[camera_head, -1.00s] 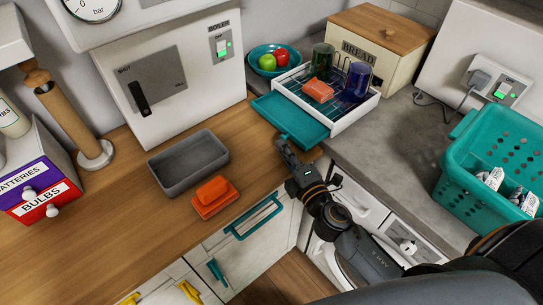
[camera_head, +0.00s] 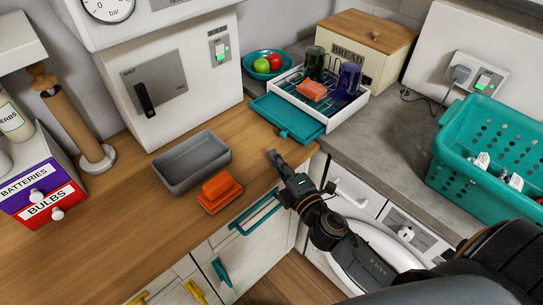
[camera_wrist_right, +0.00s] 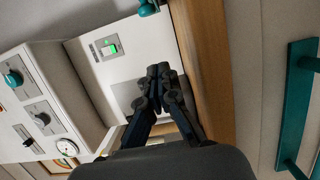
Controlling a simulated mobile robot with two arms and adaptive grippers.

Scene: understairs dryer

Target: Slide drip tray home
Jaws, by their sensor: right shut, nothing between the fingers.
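The teal drip tray (camera_head: 270,112) sticks out from under the white dish rack (camera_head: 349,113), over the wooden worktop. Its front edge has a small handle (camera_head: 284,133). The rack holds an orange sponge (camera_head: 312,90), a dark green glass (camera_head: 314,62) and a blue glass (camera_head: 348,78). My right gripper (camera_head: 274,156) is shut and empty, in front of the tray's near edge and apart from it. In the right wrist view its fingertips (camera_wrist_right: 158,72) meet. My left gripper is not in view.
A grey bin (camera_head: 192,165) and an orange sponge on a dish (camera_head: 219,192) stand left of my gripper. A teal basket (camera_head: 485,140) is at the right. A bread box (camera_head: 366,55) and fruit bowl (camera_head: 262,72) stand behind the rack.

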